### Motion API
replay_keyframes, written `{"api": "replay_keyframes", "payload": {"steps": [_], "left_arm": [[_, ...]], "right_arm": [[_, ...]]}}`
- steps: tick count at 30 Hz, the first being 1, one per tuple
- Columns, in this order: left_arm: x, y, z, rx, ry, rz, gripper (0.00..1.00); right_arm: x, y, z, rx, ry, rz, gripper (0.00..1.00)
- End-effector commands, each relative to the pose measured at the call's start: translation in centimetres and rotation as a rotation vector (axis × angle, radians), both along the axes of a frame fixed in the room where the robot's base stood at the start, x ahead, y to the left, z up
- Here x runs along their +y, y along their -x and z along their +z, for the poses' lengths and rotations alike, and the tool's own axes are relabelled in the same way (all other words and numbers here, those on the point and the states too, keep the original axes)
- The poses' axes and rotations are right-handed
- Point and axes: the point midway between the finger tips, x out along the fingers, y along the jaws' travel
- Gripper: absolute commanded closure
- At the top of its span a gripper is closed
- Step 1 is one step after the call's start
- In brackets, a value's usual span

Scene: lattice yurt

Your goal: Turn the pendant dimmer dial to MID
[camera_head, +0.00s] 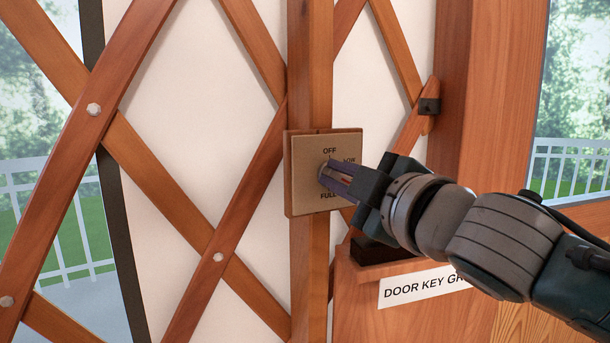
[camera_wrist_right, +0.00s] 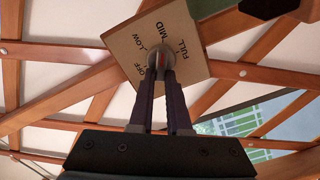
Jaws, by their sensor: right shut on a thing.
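The dimmer plate (camera_head: 306,158) is a tan square on a wooden backing, fixed to an upright post. Its dial (camera_head: 322,170) is a small round grey knob, mostly covered by my fingers. My right gripper (camera_head: 328,174) is shut on the dial, reaching in from the right. OFF shows at the top, LOW at upper right and FULL at the bottom; MID is hidden behind my fingers in the head view. In the right wrist view, the plate (camera_wrist_right: 134,46) shows all four labels, and the fingers meet at the dial. My left gripper is out of view.
A wooden box labelled DOOR KEY (camera_head: 425,286), its label partly covered by my arm, stands below right of the plate. Crossed lattice slats (camera_head: 165,170) fill the wall at left. A wooden door frame (camera_head: 490,90) stands at right.

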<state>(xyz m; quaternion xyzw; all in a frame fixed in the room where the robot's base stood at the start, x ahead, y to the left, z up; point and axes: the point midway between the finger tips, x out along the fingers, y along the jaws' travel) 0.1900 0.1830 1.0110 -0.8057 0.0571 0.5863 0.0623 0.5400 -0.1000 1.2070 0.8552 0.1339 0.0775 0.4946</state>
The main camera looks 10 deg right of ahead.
Motion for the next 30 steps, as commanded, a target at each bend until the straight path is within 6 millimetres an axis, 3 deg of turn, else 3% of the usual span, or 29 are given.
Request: {"api": "replay_keyframes", "payload": {"steps": [1,2,9,20,30], "left_arm": [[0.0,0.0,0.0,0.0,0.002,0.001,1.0],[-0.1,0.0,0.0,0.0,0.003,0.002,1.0],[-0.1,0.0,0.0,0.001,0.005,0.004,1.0],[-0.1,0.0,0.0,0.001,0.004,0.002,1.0],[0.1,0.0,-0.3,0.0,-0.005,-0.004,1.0]], "right_arm": [[0.0,0.0,-0.1,0.001,-0.001,0.0,1.0],[0.0,0.0,-0.1,0.001,-0.001,0.0,0.82],[0.0,0.0,0.0,0.001,-0.001,0.0,0.55],[-0.2,0.5,-0.1,0.002,-0.001,-0.001,0.54],[-1.8,5.6,-0.2,0.003,0.0,0.001,0.54]]}}
